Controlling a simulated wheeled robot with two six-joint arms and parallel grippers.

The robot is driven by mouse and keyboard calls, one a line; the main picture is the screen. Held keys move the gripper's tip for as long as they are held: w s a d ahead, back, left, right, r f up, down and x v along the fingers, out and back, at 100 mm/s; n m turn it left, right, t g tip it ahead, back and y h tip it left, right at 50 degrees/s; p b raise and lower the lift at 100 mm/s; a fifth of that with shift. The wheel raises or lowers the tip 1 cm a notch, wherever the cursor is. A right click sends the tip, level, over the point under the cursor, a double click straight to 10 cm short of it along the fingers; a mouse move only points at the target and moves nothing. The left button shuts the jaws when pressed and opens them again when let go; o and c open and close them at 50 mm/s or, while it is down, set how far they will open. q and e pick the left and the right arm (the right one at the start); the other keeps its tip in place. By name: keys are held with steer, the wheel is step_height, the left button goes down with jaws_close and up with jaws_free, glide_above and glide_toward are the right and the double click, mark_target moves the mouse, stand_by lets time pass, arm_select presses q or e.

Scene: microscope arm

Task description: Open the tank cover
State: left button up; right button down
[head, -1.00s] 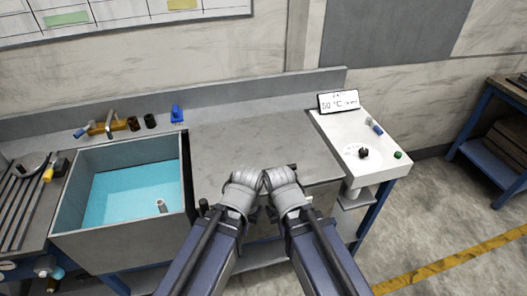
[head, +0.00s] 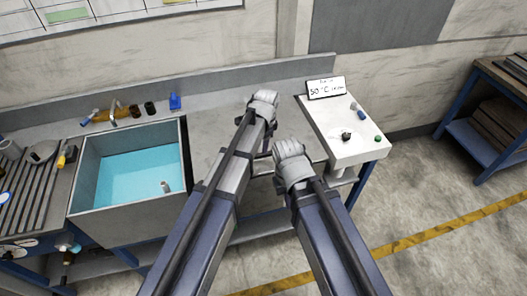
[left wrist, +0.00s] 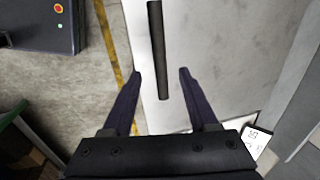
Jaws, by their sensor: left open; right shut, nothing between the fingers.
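An open-topped grey tank (head: 86,190) with blue water (head: 140,178) stands on the left in the head view. A bare grey top (head: 215,130) lies to its right; I cannot tell whether it is the cover. My left gripper (head: 263,100) is over the far right of this top, fingers hidden there. In the left wrist view it is open (left wrist: 160,72), and a dark bar (left wrist: 159,40) on a pale panel (left wrist: 205,50) lies between and beyond the fingertips, with nothing gripped. My right gripper (head: 291,155) is shut and empty near the top's front right edge.
A white console (head: 350,145) with knobs and a "50 °C" display (head: 326,88) stands right of the grey top. A blue clip-like item (head: 175,101) and small jars stand behind the tank. A slatted rack (head: 35,200) is at left. Open floor lies to the right.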

mark_target(261, 154)
arm_select(q)
steer(key=shift+w+a+f+b, duration=0.1)
steer(key=shift+w+f+b, duration=0.15)
steer(key=shift+f+b, duration=1.05)
steer(key=shift+w+a+f+b, duration=0.1)
steer(key=shift+w+f+b, duration=0.1)
steer(key=shift+f+b, duration=1.05)
steer(key=shift+w+a+f+b, duration=0.1)
steer(key=shift+w+f+b, duration=0.15)
steer(key=shift+f+b, duration=1)
steer(key=shift+c, duration=0.3)
jaws_close()
